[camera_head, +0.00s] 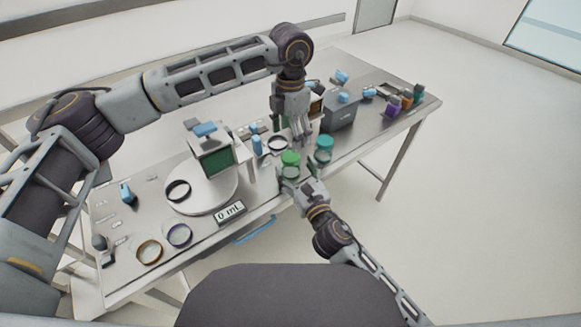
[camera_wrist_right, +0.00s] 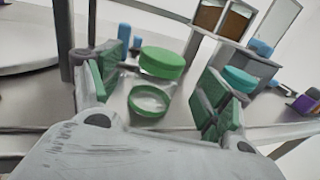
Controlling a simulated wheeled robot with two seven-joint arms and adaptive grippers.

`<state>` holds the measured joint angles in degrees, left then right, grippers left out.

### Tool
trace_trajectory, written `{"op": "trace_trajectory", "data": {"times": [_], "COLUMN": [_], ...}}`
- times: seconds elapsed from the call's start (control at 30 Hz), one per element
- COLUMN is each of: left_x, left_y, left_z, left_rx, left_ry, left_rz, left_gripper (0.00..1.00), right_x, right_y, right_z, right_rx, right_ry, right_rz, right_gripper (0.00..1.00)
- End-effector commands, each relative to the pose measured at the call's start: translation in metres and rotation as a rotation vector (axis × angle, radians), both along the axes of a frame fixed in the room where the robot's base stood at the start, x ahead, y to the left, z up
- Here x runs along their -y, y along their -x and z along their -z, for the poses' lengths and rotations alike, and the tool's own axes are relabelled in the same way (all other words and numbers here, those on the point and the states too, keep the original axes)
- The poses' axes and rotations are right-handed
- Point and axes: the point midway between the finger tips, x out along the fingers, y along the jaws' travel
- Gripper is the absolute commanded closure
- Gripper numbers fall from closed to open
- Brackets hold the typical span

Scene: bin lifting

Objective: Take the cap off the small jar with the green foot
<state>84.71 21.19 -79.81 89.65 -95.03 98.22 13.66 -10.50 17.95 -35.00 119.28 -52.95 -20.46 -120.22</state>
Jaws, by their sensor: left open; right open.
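The small jar has a green cap (camera_head: 290,158) and a clear body. In the right wrist view the green cap (camera_wrist_right: 162,62) sits at the jar's top and the green foot (camera_wrist_right: 150,102) shows as a ring lower down. My right gripper (camera_head: 291,176) is open at the jar, near the table's front edge. In its wrist view the two fingers stand on either side of the jar, with gaps visible. My left gripper (camera_head: 303,139) is open and empty, fingers pointing down, just behind and above the green cap.
A jar with a teal cap (camera_head: 324,142) stands close on the right; this cap also shows in the right wrist view (camera_wrist_right: 240,79). A grey box (camera_head: 339,117) stands behind it. A boxed device on a white round base (camera_head: 205,196) and several rings lie to the left.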

Motion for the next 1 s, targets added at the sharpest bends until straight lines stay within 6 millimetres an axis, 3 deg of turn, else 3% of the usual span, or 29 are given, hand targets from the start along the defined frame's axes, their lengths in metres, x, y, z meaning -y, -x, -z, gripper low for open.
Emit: {"op": "trace_trajectory", "data": {"times": [0.43,0.9,1.0], "left_x": [0.0,0.0,0.0], "left_y": [0.0,0.0,0.0], "left_z": [0.0,0.0,0.0], "left_rx": [0.0,0.0,0.0], "left_ry": [0.0,0.0,0.0], "left_rz": [0.0,0.0,0.0], "left_gripper": [0.29,0.29,0.29], "right_x": [-0.013,-0.015,-0.015], "right_y": [-0.032,-0.037,-0.037], "right_z": [-0.001,0.0,0.0], "right_rx": [0.001,0.0,0.0], "right_ry": [0.0,0.001,0.001], "right_rz": [0.0,0.0,0.0], "right_gripper": [0.23,0.23,0.34]}}
